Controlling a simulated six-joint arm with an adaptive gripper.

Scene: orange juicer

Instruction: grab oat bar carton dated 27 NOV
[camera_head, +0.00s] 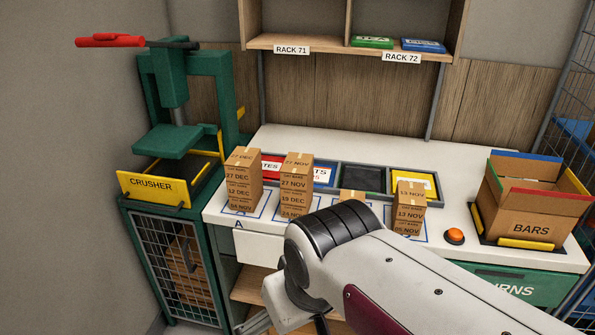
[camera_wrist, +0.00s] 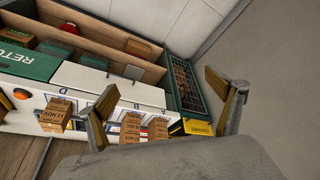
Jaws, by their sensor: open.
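The carton dated 27 NOV (camera_head: 296,183) is the top one of the second stack from the left on the white bench. Below it the labels read 19 DEC and another partly legible date. The left stack (camera_head: 242,178) has 27 DEC on top and 12 DEC below. The right stack (camera_head: 408,206) shows 13 NOV on top and 05 NOV at the bottom. A third stack (camera_head: 352,195) is mostly hidden by my arm. My gripper (camera_wrist: 163,92) is open and empty, apart from the stacks, in front of the bench; its fingers are mostly out of the head view.
A green crusher (camera_head: 175,140) stands left of the bench. Coloured trays (camera_head: 365,179) lie behind the stacks. An orange button (camera_head: 454,236) and an open BARS box (camera_head: 530,204) are to the right. A wooden rack (camera_head: 320,45) hangs above.

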